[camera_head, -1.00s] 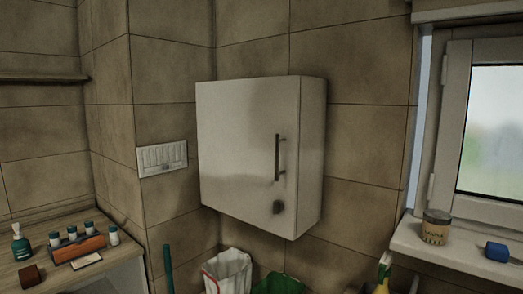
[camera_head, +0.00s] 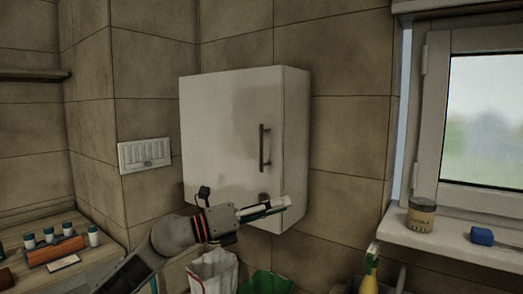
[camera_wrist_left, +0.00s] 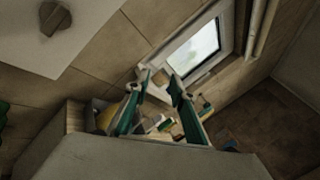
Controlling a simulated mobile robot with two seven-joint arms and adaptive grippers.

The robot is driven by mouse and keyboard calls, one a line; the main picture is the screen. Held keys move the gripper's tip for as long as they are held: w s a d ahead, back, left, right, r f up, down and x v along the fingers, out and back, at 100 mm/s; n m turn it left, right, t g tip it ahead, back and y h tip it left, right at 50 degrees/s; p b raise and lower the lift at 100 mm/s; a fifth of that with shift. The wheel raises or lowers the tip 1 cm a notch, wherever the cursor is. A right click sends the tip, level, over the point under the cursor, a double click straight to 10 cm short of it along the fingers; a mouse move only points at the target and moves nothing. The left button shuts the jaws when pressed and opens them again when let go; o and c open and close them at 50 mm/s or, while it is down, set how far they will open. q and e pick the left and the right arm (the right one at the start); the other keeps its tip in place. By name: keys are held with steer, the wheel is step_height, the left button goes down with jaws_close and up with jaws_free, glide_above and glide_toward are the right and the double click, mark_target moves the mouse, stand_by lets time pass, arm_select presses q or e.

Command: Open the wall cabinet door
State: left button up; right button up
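The white wall cabinet (camera_head: 225,130) hangs on the tiled wall in the head view with its door shut. A dark vertical bar handle (camera_head: 264,148) sits near the right edge of the door. A knob low on the door is mostly hidden behind my left gripper (camera_head: 288,203), which is in front of the cabinet's lower edge, below the handle and apart from it. In the left wrist view the gripper (camera_wrist_left: 160,92) has its fingers spread with nothing between them. The cabinet (camera_wrist_left: 85,25) and its dark knob (camera_wrist_left: 54,18) show at upper left there. My right gripper is not in view.
A window sill (camera_head: 450,243) at right carries a jar (camera_head: 420,215) and a blue item (camera_head: 482,236). A white bag (camera_head: 212,272) and a green bin (camera_head: 265,283) stand below the cabinet. A counter with an orange rack (camera_head: 55,251) is at left.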

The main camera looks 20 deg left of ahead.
arm_select(q)
steer(key=w+a+r+m+y, duration=0.2)
steer(key=a+r+m, duration=0.15)
steer(key=r, duration=0.25)
steer(key=t+y+b, duration=0.1)
steer(key=t+y, duration=0.2)
steer(key=y, duration=0.1)
glide_toward(261, 140)
steer(key=x, duration=0.3)
steer(key=p+x, duration=0.1)
steer(key=x, duration=0.6)
steer(key=shift+w, duration=0.35)
jaws_close()
